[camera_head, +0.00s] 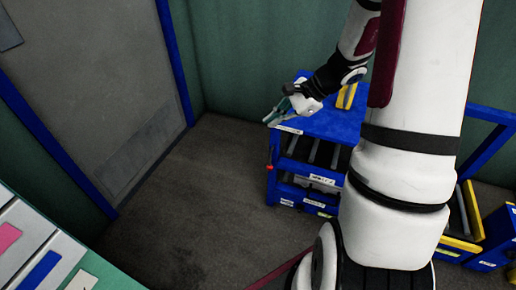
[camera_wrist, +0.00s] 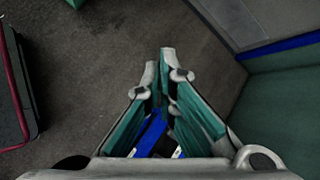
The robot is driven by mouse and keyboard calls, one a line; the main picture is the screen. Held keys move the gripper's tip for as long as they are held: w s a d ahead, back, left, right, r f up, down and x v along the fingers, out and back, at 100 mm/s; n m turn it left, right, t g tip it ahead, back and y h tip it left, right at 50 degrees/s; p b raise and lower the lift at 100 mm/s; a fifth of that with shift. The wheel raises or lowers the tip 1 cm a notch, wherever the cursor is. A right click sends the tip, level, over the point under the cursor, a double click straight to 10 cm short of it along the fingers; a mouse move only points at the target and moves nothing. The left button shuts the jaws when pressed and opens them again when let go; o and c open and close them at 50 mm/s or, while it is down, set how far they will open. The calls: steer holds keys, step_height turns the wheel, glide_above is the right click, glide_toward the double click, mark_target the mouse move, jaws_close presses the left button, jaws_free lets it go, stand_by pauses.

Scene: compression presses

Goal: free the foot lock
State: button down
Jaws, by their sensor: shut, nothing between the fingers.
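A blue cart (camera_head: 335,122) with shelves stands against the back wall, partly hidden behind my arm. A small red part (camera_head: 270,168) sticks out at its left front corner; I cannot tell whether it is the foot lock. No foot lock can be made out with certainty in either view. My gripper (camera_head: 273,118) is over the cart's left front edge, shut and empty. In the wrist view its fingertips (camera_wrist: 165,58) are together, above the dark floor. Blue parts (camera_wrist: 150,136), apparently of the cart, show between the finger links.
A yellow item (camera_head: 346,96) stands on the cart top close to my wrist. Blue and yellow bins (camera_head: 491,240) are at the right. A grey door (camera_head: 95,85) with a blue frame is at the left. The dark floor (camera_head: 200,210) left of the cart is clear.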

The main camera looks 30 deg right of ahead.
steer(key=s+d+f+m+t+h+b, duration=0.1)
steer(key=d+f+m+b, duration=0.2)
steer(key=f, duration=1.1)
steer(key=s+d+f+m+t+h+b, duration=0.1)
steer(key=d+f+m+b, duration=0.3)
steer(key=d+f+m, duration=0.3)
steer(key=d+f, duration=0.4)
steer(key=f, duration=0.2)
steer(key=shift+f+m+t, duration=0.4)
steer(key=b, duration=0.4)
glide_toward(272, 168)
step_height(272, 168, down, 4)
steer(key=shift+w+a+b, duration=0.2)
steer(key=shift+w+a, duration=0.25)
steer(key=shift+w, duration=0.4)
steer(key=shift+w+a+b, duration=0.15)
steer(key=shift+w+a, duration=0.3)
steer(key=shift+w, duration=0.45)
